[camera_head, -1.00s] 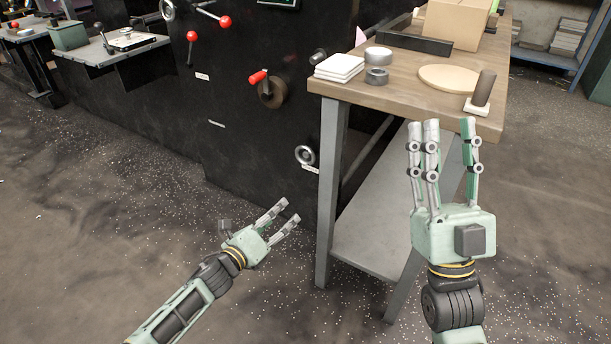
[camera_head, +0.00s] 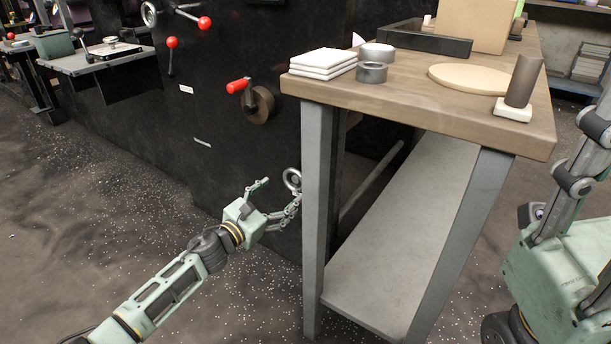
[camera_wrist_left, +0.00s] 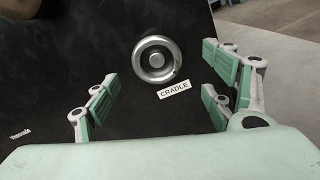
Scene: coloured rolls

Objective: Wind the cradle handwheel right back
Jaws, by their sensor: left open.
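The cradle handwheel is a small silver ring-shaped wheel on the black machine face. In the head view the handwheel (camera_head: 292,179) sits low, just left of the workbench's front leg. In the left wrist view the handwheel (camera_wrist_left: 157,60) is ahead, above a white label (camera_wrist_left: 174,89) reading CRADLE. My left gripper (camera_head: 281,198) is open and empty, its fingers pointing at the wheel; in the left wrist view its fingers (camera_wrist_left: 165,95) are spread to either side, apart from the wheel. My right gripper is partly cut off at the right edge of the head view; its fingertips are out of view.
A wooden workbench (camera_head: 450,120) with grey legs stands close right of the handwheel. It bears white pads (camera_head: 322,64), rolls, a round board and a box. A red-handled crank (camera_head: 259,104) is above the handwheel. Open floor lies to the left.

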